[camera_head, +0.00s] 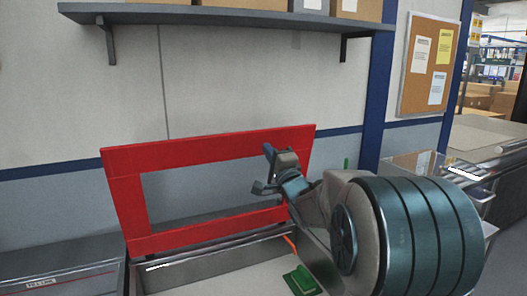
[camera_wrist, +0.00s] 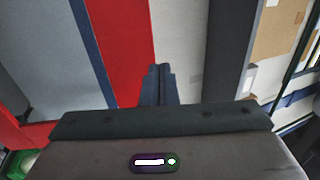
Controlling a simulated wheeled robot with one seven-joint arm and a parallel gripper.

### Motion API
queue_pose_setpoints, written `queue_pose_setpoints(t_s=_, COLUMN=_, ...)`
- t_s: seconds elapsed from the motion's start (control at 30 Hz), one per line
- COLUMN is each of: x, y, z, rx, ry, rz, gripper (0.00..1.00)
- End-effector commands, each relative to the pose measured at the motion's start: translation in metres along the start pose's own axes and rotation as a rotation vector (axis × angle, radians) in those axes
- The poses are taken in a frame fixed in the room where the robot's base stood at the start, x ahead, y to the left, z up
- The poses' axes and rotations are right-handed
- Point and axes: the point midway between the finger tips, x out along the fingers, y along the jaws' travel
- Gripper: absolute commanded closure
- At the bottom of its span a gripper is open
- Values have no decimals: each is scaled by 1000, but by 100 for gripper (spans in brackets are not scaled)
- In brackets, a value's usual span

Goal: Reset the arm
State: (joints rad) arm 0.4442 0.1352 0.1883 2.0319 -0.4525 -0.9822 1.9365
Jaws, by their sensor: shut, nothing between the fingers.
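My gripper (camera_head: 269,153) is raised in front of the right part of a red rectangular frame (camera_head: 200,149) in the head view. Its fingers (camera_wrist: 159,72) are together in the wrist view, with nothing between them. The red frame also shows behind the fingers in the wrist view (camera_wrist: 122,45). My arm hides the frame's lower right corner. I cannot tell how far the gripper is from the frame.
A metal-walled bin (camera_head: 215,262) stands below the frame, with a green piece (camera_head: 301,281) at its right. A grey box (camera_head: 65,283) is at lower left. A shelf (camera_head: 230,17) with boxes crosses the wall above. A wire basket (camera_head: 410,165) stands at right.

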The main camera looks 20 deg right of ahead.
Motion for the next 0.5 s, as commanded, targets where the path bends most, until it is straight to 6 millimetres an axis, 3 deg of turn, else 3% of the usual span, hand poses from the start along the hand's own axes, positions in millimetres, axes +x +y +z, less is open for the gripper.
queue_pose_setpoints(t_s=0.2, x=-37, y=-3, z=-4, rx=-3, ry=7, rz=-1, gripper=100)
queue_pose_setpoints(t_s=0.5, x=-53, y=-6, z=-2, rx=-3, ry=4, rz=1, gripper=100)
